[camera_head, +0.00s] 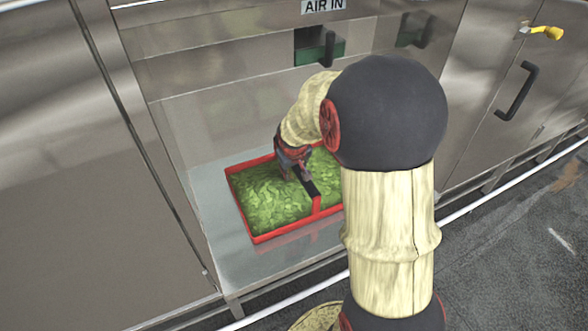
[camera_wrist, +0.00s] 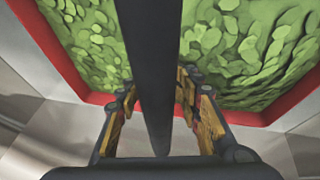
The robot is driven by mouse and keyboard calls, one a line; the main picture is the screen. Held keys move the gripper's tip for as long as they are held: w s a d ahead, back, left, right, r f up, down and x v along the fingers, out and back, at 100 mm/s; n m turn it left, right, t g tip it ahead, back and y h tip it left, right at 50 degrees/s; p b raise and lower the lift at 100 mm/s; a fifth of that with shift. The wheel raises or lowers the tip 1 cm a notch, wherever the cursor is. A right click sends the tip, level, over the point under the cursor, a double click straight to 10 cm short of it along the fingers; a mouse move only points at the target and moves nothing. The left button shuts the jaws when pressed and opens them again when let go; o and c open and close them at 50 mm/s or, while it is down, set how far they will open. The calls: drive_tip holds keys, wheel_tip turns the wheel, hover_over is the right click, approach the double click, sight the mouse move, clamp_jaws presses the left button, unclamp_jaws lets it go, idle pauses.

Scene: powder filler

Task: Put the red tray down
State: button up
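The red tray (camera_head: 283,234) is full of green leafy material and sits over the grey metal shelf in the head view. A dark bar-like handle (camera_head: 310,186) runs across its middle. My gripper (camera_head: 300,172) reaches down to this handle. In the wrist view, the fingers of my gripper (camera_wrist: 158,92) close in on both sides of the dark bar (camera_wrist: 160,50), and the red rim (camera_wrist: 65,65) slopes past on the left. A reddish reflection shows on the shelf below the tray's front edge. I cannot tell whether the tray touches the shelf. My arm hides its right part.
The metal shelf (camera_head: 215,205) has bare room to the left and front of the tray. A steel wall with a dark opening (camera_head: 310,38) labelled AIR IN stands behind. A steel cabinet door with a black handle (camera_head: 516,91) is at the right.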

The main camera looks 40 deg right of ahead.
drive_tip(key=shift+o, duration=0.5)
drive_tip(key=shift+r, duration=0.15)
drive_tip(key=p+v, duration=0.3)
drive_tip(key=v, duration=0.9)
drive_tip(key=s+a+r+n+t+y, duration=0.1)
drive_tip(key=s+a+r, duration=0.4)
drive_tip(key=s+a, duration=0.4)
drive_tip(key=s+a+r+n+y, duration=0.1)
drive_tip(key=s+a+r+y, duration=0.1)
drive_tip(key=s+a+r, duration=0.3)
drive_tip(key=s+a, duration=0.4)
drive_tip(key=a, duration=0.4)
drive_tip(key=shift+s+t, duration=0.3)
drive_tip(key=shift+t, duration=0.1)
drive_tip(key=shift+a, duration=0.1)
drive_tip(key=shift+c, duration=1)
